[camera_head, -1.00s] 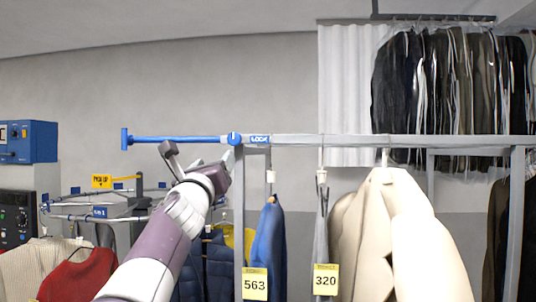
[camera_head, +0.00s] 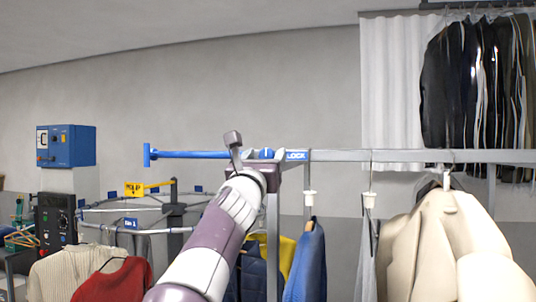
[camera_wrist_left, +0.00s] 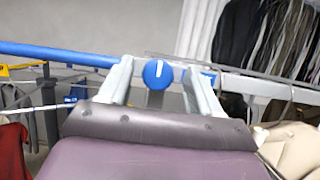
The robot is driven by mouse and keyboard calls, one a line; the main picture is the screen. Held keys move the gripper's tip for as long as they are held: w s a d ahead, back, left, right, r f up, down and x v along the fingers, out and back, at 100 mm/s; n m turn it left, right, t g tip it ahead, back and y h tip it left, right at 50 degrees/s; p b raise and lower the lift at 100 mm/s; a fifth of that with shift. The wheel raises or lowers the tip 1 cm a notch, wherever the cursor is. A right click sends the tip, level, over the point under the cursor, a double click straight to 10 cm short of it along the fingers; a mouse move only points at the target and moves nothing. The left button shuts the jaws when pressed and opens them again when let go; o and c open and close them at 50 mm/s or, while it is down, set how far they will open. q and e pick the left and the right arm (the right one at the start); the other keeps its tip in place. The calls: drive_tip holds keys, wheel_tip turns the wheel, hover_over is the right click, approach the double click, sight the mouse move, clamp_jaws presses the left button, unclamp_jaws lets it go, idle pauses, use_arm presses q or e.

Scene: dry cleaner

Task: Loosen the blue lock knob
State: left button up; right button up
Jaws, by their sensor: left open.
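The blue lock knob (camera_wrist_left: 157,74) is round with a white pointer line. In the left wrist view it sits between the two pale fingers of my left gripper (camera_wrist_left: 157,68), which is open; gaps show on both sides of the knob. In the head view the knob (camera_head: 266,153) is largely hidden behind my left gripper (camera_head: 252,148). The blue LOCK label (camera_head: 297,155) is just right of it on the grey rail. A blue bar (camera_head: 190,154) with an end plate extends left from the knob. My right gripper is not in view.
Garments hang below the rail, with a blue jacket (camera_head: 306,262) and a cream coat (camera_head: 447,245) nearest. The wall above the bar is clear.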

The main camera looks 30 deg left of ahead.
use_arm(q)
drive_tip(key=shift+s, duration=0.15)
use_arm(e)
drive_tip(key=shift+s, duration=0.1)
use_arm(q)
drive_tip(key=shift+w+a+f, duration=0.1)
drive_tip(key=shift+w, duration=0.15)
drive_tip(key=c, duration=1)
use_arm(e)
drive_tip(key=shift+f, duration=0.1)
